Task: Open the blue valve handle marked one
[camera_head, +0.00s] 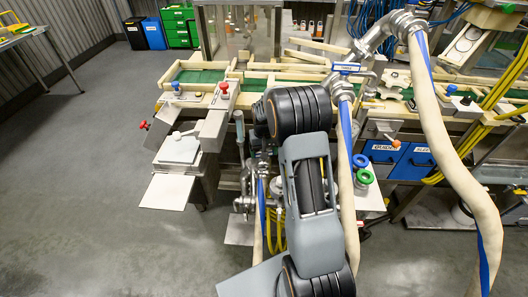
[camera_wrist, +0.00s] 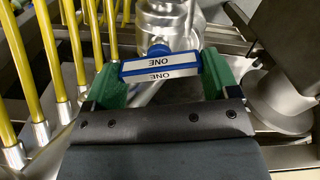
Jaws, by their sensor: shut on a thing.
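The blue valve handle marked ONE (camera_wrist: 160,70) lies crosswise in the wrist view, with its white label facing me. A metal valve body (camera_wrist: 168,22) stands just behind it. My gripper (camera_wrist: 160,76) has its two green fingers at the two ends of the handle and is shut on it. In the head view, my arm hides the gripper and this handle. Another blue handle (camera_head: 347,68) with a white label, too small to read surely, sits on a pipe at the upper middle.
Yellow hoses (camera_wrist: 72,45) with metal ends stand close at the left of the wrist view. A thick pale hose (camera_head: 452,150) hangs at the right in the head view. Blue drawers (camera_head: 385,152) sit under the bench. The grey floor (camera_head: 90,230) at the left is clear.

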